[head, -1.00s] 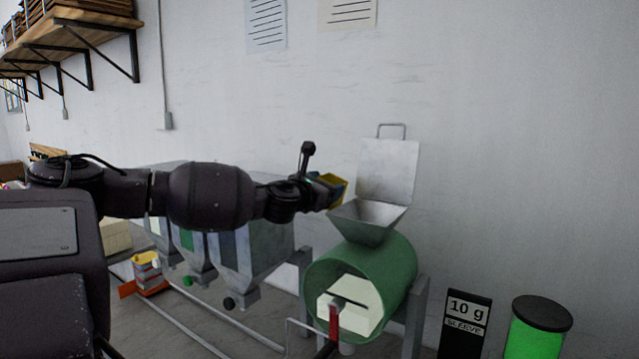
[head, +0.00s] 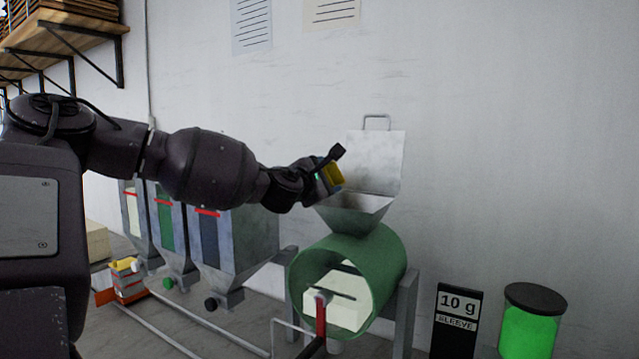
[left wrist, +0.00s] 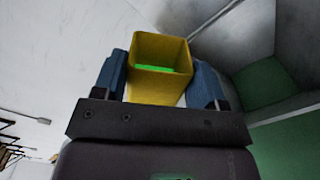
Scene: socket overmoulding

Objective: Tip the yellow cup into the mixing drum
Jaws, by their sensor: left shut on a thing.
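My left gripper (head: 326,179) is shut on the yellow cup (head: 333,174), at the upper left of the drum's hopper. In the left wrist view the cup (left wrist: 160,88) sits between the two blue fingers of the gripper (left wrist: 168,84), and bright green material shows inside it. The green mixing drum (head: 382,272) stands on a grey frame, with a metal hopper (head: 352,213) on top. The hopper's lid (head: 375,160) stands open against the wall side. The cup is tilted near the hopper's left rim. My right gripper is not in view.
Several grey bins (head: 240,245) with coloured knobs stand left of the drum. A "10 g sleeve" sign (head: 456,318) and a green jar (head: 528,325) stand at the right.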

